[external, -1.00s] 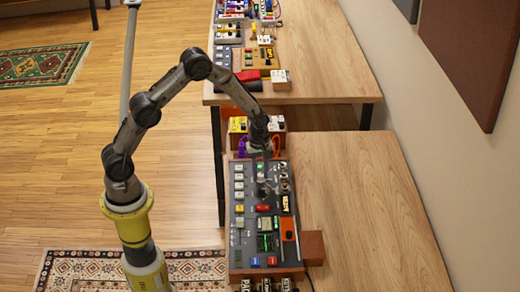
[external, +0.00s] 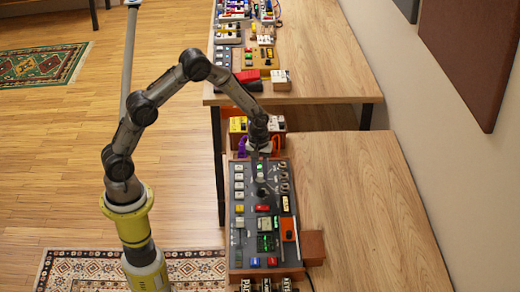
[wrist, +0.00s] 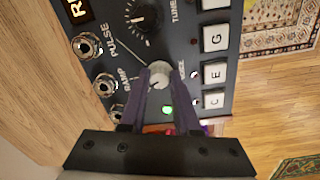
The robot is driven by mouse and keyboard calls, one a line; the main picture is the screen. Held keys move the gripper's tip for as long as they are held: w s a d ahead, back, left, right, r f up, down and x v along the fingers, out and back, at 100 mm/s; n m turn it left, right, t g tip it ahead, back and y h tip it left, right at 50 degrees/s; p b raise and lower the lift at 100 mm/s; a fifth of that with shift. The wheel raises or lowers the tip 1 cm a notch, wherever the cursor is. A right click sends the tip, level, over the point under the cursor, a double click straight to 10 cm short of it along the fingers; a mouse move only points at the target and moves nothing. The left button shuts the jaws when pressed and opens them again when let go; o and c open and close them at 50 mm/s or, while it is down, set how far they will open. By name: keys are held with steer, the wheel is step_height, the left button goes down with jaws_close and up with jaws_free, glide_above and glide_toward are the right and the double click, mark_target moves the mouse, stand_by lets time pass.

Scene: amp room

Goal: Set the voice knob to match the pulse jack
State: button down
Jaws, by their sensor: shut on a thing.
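The voice knob (wrist: 158,73) is a small pale grey knob in the wrist view, with its partly hidden label just right of it. The two purple-grey fingers of my gripper (wrist: 157,80) are closed on opposite sides of it. A thin pale line on the panel runs from the knob up and left. The pulse jack (wrist: 86,45) is a silver ring socket at upper left, beside the word PULSE. I cannot clearly tell which way the knob's mark points. In the external view my gripper (external: 260,156) is over the panel's far end.
The ramp jack (wrist: 104,85) and another jack (wrist: 118,113) lie below the pulse jack. A black tune knob (wrist: 143,17) is close above the voice knob. A green light (wrist: 168,109) glows between the fingers. White keys (wrist: 214,72) line the right. Bare table (external: 360,200) lies right of the panel.

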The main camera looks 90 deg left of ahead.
mark_target(260, 174)
steer(key=m, duration=0.6)
steer(key=shift+a+m, duration=0.1)
steer(key=shift+m, duration=0.2)
steer(key=m, duration=0.6)
steer(key=shift+a+r, duration=0.1)
stand_by(0.3)
steer(key=c, duration=0.6)
jaws_free()
steer(key=shift+c, duration=0.2)
step_height(260, 174, up, 14)
steer(key=shift+a, duration=0.2)
